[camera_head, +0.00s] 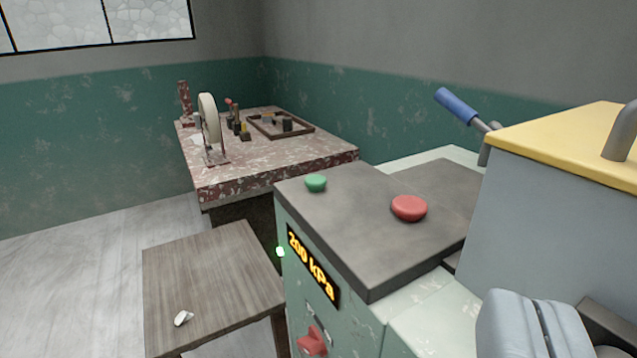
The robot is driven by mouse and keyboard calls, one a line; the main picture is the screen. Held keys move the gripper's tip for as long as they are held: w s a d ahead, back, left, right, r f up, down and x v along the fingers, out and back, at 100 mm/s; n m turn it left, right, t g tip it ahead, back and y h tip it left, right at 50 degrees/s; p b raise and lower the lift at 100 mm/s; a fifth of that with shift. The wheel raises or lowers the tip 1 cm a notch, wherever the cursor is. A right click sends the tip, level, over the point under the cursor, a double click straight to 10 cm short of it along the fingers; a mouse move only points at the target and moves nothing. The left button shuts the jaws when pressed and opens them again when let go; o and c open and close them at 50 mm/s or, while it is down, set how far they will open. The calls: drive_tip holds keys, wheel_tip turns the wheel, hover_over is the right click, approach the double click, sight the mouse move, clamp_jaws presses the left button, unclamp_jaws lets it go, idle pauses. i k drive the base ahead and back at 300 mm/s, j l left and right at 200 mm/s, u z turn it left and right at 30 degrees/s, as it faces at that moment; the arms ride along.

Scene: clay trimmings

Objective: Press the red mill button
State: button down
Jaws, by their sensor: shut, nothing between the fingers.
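The red mill button (409,208) is a round, domed button on the dark grey top plate of a pale green machine (390,335), right of the picture's middle. A smaller green button (316,183) sits to its left on the same plate. My gripper (533,325) shows at the bottom right, its two light grey fingers together with nothing between them. In the picture it is below and to the right of the red button, apart from it. The red button is in full view.
A display reading 200 kPa (313,268) and a red knob (312,341) are on the machine's front. A grey box with a yellow lid (575,145) and a blue-handled lever (458,105) stand right. A wooden table (210,275) holds a white scrap (183,318). A cluttered bench (270,165) stands behind.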

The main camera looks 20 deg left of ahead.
sight(408, 209)
drive_tip(key=k+j+u, duration=0.25)
drive_tip(key=k+j, duration=0.25)
drive_tip(key=k+l+z, duration=0.35)
drive_tip(key=l, duration=0.4)
drive_tip(key=k+l+z, duration=0.15)
drive_tip(key=l, duration=0.25)
drive_tip(key=k, duration=0.1)
